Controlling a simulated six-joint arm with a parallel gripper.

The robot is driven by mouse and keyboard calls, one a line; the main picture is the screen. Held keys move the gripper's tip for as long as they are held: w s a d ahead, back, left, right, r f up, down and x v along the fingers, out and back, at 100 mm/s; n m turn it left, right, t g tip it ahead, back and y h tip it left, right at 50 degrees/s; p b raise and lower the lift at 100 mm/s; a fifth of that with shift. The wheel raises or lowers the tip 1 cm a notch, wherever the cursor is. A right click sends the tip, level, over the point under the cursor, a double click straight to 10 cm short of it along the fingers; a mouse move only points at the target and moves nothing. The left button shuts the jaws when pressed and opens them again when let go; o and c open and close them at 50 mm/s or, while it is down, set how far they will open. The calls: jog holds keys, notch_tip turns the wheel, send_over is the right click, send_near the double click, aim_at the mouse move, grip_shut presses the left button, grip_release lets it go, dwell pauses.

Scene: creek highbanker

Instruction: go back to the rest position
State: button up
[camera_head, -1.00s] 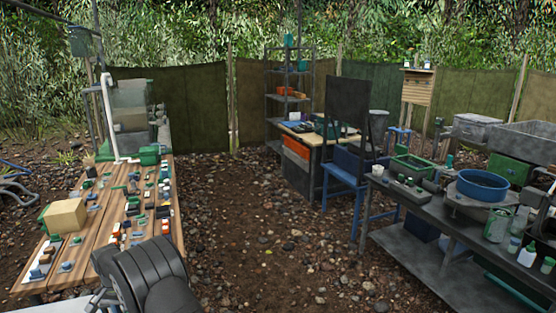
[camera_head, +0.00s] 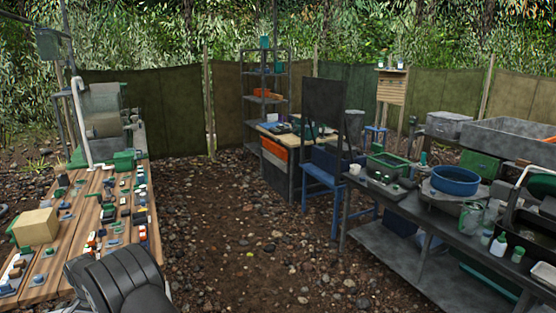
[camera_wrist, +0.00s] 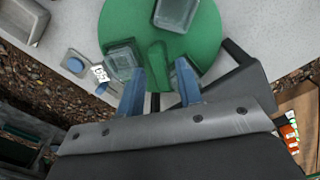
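My gripper (camera_wrist: 160,80) shows in the wrist view with its two blue fingers spread apart. Whether the fingers touch anything there I cannot tell. In the head view a dark rounded part of my arm fills the bottom left, and the gripper itself is not seen there.
A wooden table (camera_head: 75,270) with many small parts and a cardboard box (camera_head: 36,227) is on the left. A grey bench (camera_head: 390,255) with a blue basin (camera_head: 455,181) is on the right. Between them lies open gravel (camera_head: 235,240). A blue chair (camera_head: 325,178) stands further back.

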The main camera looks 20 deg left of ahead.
notch_tip(320, 180, up, 6)
jog(key=shift+r, duration=0.2)
jog(key=shift+f, duration=0.1)
notch_tip(320, 180, down, 6)
jog(key=shift+f, duration=0.2)
jog(key=n, duration=0.3)
jog(key=shift+r+n, duration=0.1)
jog(key=shift+n, duration=0.3)
jog(key=n, duration=0.4)
jog(key=shift+n, duration=0.4)
